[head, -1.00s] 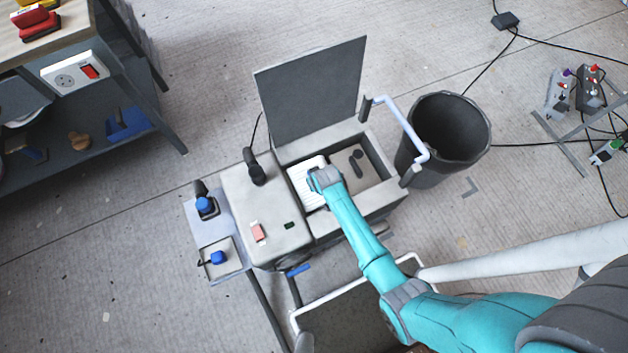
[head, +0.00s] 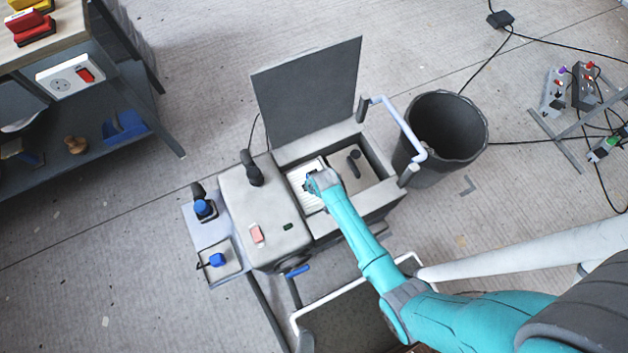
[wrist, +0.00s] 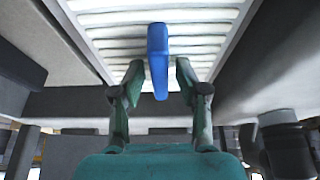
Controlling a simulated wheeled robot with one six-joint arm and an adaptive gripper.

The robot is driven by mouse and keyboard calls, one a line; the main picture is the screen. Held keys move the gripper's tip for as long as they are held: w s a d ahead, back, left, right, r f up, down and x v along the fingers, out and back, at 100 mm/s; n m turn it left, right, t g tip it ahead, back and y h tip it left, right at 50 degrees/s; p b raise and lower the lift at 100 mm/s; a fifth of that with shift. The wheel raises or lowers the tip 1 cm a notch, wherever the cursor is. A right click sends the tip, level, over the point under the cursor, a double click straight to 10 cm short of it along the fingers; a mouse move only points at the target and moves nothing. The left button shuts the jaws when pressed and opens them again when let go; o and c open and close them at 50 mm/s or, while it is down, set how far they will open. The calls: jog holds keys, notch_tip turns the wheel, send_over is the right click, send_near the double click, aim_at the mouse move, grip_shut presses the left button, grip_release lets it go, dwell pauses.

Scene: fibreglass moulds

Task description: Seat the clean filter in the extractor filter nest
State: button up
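The clean filter is a white pleated panel (head: 306,203) in the left compartment of the open extractor box (head: 375,208). In the wrist view its pale pleats (wrist: 100,33) fill the top, with a blue tab (wrist: 157,60) standing out from them. My gripper (wrist: 159,66) has one finger on each side of the tab, with a small gap visible on both sides. In the head view my gripper (head: 312,184) covers part of the filter. The nest under the filter is hidden, so I cannot tell how fully it sits.
The lid (head: 308,92) stands open behind the box. A dark handle (head: 353,163) shows in the right compartment. A black bin (head: 445,125) and a pale blue bar (head: 400,120) are at the right. A control panel (head: 212,235) is at the left.

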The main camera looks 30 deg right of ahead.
jog(key=v, duration=1.1)
jog(key=shift+s+r, duration=0.2)
jog(key=shift+r, duration=0.15)
jog(key=s+r+t, duration=0.3)
jog(key=s+r, duration=0.1)
jog(key=s, duration=0.5)
jog(key=s+r+t, duration=0.2)
jog(key=s+r, duration=0.2)
jog(key=s, duration=0.6)
jog(key=s+r+t, duration=0.2)
jog(key=s+r, duration=0.3)
jog(key=r, duration=0.6)
jog(key=s+r+t, duration=0.3)
jog(key=s+r, duration=0.3)
jog(key=r, duration=0.6)
jog(key=shift+s, duration=0.35)
jog(key=shift+d, duration=0.1)
